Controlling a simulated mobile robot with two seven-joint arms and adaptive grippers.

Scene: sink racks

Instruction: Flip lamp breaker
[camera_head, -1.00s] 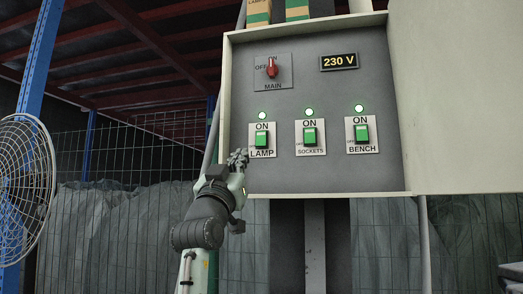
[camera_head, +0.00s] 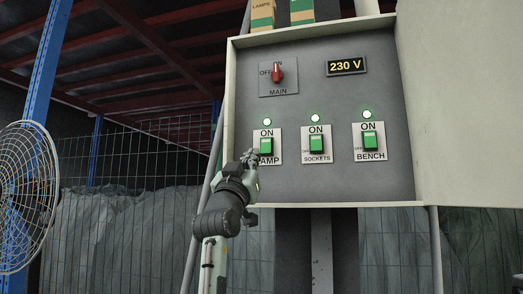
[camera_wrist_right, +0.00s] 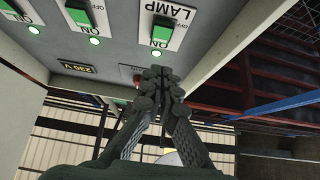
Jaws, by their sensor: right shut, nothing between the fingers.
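The lamp breaker (camera_head: 266,145) is a green rocker on a white plate at the lower left of the grey panel, with ON above it and a lit green light (camera_head: 267,122). In the right wrist view the lamp breaker (camera_wrist_right: 163,33) is at the top centre, its LAMP label upside down. My right gripper (camera_head: 251,156) is shut and empty in front of the plate's lower left edge, hiding part of the label. In the right wrist view its fingertips (camera_wrist_right: 162,76) are together, below the lamp breaker in the picture; I cannot tell whether they touch the panel.
The sockets breaker (camera_head: 316,145) and bench breaker (camera_head: 370,141) sit to the right, both with lit green lights. A red main switch (camera_head: 277,74) is above, beside a 230 V display (camera_head: 346,66). The open box door (camera_head: 460,100) stands right; a fan (camera_head: 27,195) stands left.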

